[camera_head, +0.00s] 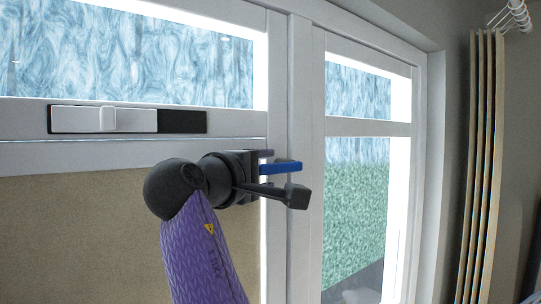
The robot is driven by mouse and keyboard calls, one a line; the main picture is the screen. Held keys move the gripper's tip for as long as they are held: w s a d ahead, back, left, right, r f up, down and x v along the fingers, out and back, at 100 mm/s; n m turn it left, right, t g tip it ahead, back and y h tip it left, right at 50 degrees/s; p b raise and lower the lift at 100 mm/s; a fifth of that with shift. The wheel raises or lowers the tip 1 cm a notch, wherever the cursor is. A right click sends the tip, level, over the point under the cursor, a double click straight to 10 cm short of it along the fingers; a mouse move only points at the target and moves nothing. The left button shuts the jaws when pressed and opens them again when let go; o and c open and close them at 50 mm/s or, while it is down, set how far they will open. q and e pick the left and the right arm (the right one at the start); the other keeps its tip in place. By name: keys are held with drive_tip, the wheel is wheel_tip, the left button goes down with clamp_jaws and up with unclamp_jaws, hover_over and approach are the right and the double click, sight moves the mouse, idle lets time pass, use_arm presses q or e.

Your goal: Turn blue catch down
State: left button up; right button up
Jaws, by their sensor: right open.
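The blue catch (281,167) is a short bar on the white window frame, near the middle post. It points to the right, roughly level. My right gripper (287,180) is at the catch, with its black body just left of it. One dark finger reaches out below the blue bar, with a visible gap between them. The other finger is mostly hidden, and a small dark purple piece shows just above the bar. The gripper is open. I cannot tell whether it touches the catch. The catch's mount is hidden behind the gripper. My left gripper is not in view.
A white sliding piece on a black and white plate (183,121) sits on the left sash. The right window pane (355,215) stands beyond the middle post (299,90). Long wooden slats (482,160) hang at the far right, with white hangers (516,14) above.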

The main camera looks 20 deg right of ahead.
drive_tip(key=shift+w+d+r, duration=0.2)
drive_tip(key=shift+w+d, duration=0.25)
drive_tip(key=shift+d, duration=0.05)
drive_tip(key=shift+w+d+f+p, duration=0.25)
drive_tip(key=shift+w+p, duration=0.05)
clamp_jaws()
idle(0.9)
